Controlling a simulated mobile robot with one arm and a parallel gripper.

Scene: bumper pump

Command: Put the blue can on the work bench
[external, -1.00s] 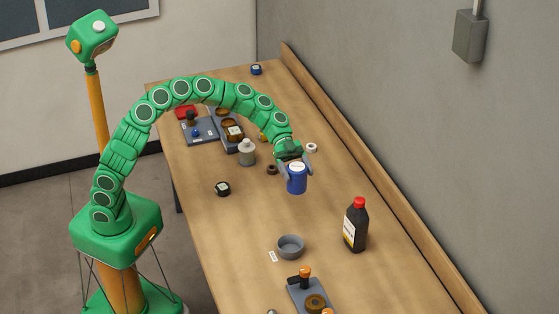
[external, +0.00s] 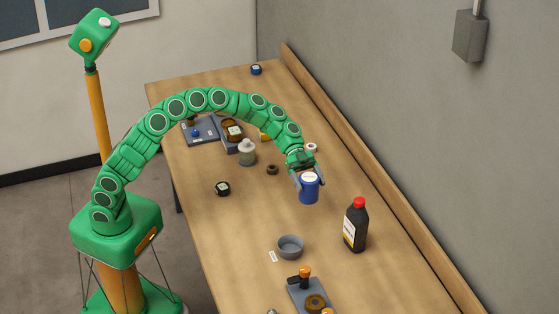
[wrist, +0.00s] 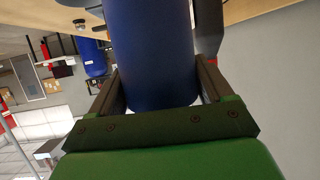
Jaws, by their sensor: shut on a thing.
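The blue can (external: 309,190) has a white top and is held upright between the fingers of my gripper (external: 307,178). In the external view it is over the middle of the wooden work bench (external: 235,215); whether its base touches the bench I cannot tell. In the wrist view the blue can (wrist: 150,60) fills the space between the two fingers of my gripper (wrist: 155,85), which is shut on it. The far end of the can is cut off at the top of that view.
A dark bottle with a red cap (external: 355,225) stands to the front right of the can. A grey bowl (external: 290,246) and a grey tray (external: 309,296) are nearer the front. A grey flask (external: 247,152) stands to the left. Bare bench lies between the can and the bowl.

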